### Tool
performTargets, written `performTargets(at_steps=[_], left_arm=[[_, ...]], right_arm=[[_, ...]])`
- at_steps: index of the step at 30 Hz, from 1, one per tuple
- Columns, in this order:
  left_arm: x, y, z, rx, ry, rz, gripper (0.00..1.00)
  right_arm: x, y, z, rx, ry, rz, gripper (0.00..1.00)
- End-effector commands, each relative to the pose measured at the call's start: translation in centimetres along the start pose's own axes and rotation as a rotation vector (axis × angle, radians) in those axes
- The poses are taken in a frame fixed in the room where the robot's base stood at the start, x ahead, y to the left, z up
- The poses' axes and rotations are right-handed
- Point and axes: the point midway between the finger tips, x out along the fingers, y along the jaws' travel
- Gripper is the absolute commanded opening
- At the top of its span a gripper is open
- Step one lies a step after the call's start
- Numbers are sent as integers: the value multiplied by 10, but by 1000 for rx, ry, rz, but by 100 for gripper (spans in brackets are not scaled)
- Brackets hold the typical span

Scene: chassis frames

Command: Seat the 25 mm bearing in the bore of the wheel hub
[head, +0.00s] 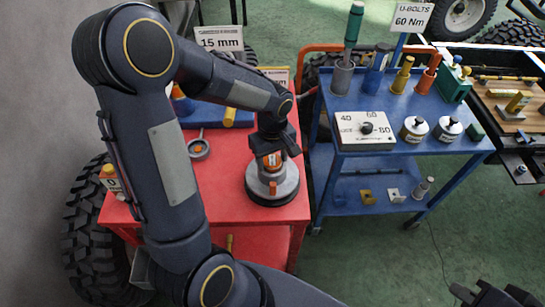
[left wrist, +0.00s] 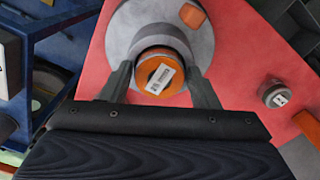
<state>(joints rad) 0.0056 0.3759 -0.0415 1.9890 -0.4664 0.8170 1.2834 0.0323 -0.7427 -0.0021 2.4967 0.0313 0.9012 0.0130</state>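The wheel hub (head: 272,190) is a grey stepped disc on a dark base, standing on the red cart top. In the left wrist view the hub (left wrist: 118,40) shows an orange tag on its face. The bearing (left wrist: 160,74), orange-faced with a white label, sits over the hub's central collar; it shows in the head view (head: 272,161). My left gripper (left wrist: 161,72) points down with a finger close against each side of the bearing and appears shut on it. How deep the bearing sits in the bore is hidden. My right gripper (head: 495,294) is partly visible at bottom right, away from the hub.
The red cart (head: 225,205) also carries a grey ring-shaped part (head: 199,149) and a blue block behind my left arm. A blue cart (head: 400,150) with tools, a white dial box (head: 364,130) and labelled cylinders stands to the right. Green floor lies open at lower right.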

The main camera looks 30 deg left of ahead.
Motion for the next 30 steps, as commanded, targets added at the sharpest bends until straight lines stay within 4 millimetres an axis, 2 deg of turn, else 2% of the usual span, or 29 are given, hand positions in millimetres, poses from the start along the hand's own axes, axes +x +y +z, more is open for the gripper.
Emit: performTargets(at_steps=[1, 3, 11, 15, 30], left_arm=[[0, 0, 0, 0, 0, 0, 62], [0, 0, 0, 0, 0, 0, 69], [-1, 0, 0, 0, 0, 0, 69], [-10, 1, 0, 0, 2, 2, 69], [-107, 1, 0, 0, 2, 3, 69]], right_arm=[[0, 0, 0, 0, 0, 0, 0], [0, 0, 0, 0, 0, 0, 0], [-1, 0, -1, 0, 0, 0, 0], [-3, -1, -2, 0, 1, 0, 0], [-2, -1, -1, 0, 0, 0, 0]])
